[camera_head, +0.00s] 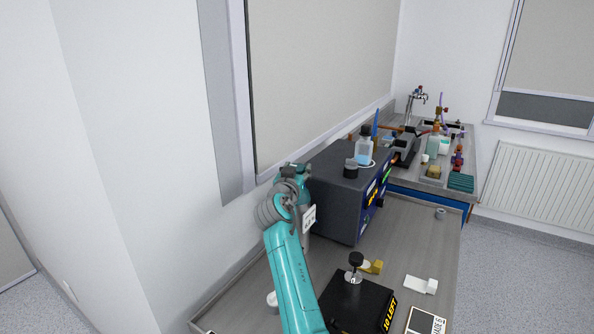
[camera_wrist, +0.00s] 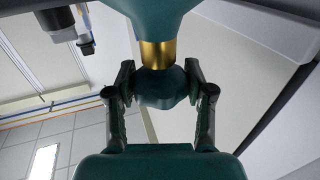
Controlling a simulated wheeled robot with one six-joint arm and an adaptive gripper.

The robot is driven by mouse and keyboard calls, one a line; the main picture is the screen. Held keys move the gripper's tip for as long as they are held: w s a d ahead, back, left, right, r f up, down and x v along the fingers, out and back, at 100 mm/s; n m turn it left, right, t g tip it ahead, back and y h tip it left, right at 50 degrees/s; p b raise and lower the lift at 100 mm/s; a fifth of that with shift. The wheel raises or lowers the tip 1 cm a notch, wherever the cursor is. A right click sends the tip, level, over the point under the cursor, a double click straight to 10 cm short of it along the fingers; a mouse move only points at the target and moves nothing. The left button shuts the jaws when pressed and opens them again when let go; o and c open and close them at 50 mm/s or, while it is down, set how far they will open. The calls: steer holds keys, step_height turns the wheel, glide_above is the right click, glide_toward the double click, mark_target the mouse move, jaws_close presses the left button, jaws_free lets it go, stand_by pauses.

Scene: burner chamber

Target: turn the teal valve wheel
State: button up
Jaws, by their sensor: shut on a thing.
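The teal valve wheel (camera_wrist: 160,90) is a dark teal knob in the middle of the wrist view. It sits on a brass stem (camera_wrist: 157,53) that joins the teal gas cylinder (camera_wrist: 155,15) at the top of that view. My gripper (camera_wrist: 159,82) has one finger on each side of the wheel and is shut on it. In the head view, the cylinder (camera_head: 304,187) stands at the far left of the bench, partly hidden by my arm. The wheel cannot be made out clearly there.
A dark box-shaped instrument (camera_head: 340,198) stands right beside the cylinder, with a bottle (camera_head: 365,150) on top. The wall is close on the left. A second bench (camera_head: 440,188) holds glassware.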

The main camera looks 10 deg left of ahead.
steer(key=shift+m+h, duration=0.6)
steer(key=shift+h, duration=0.4)
steer(key=o, duration=1.2)
steer(key=s, duration=0.4)
steer(key=s+a, duration=0.1)
steer(key=s, duration=0.7)
steer(key=shift+a, duration=0.3)
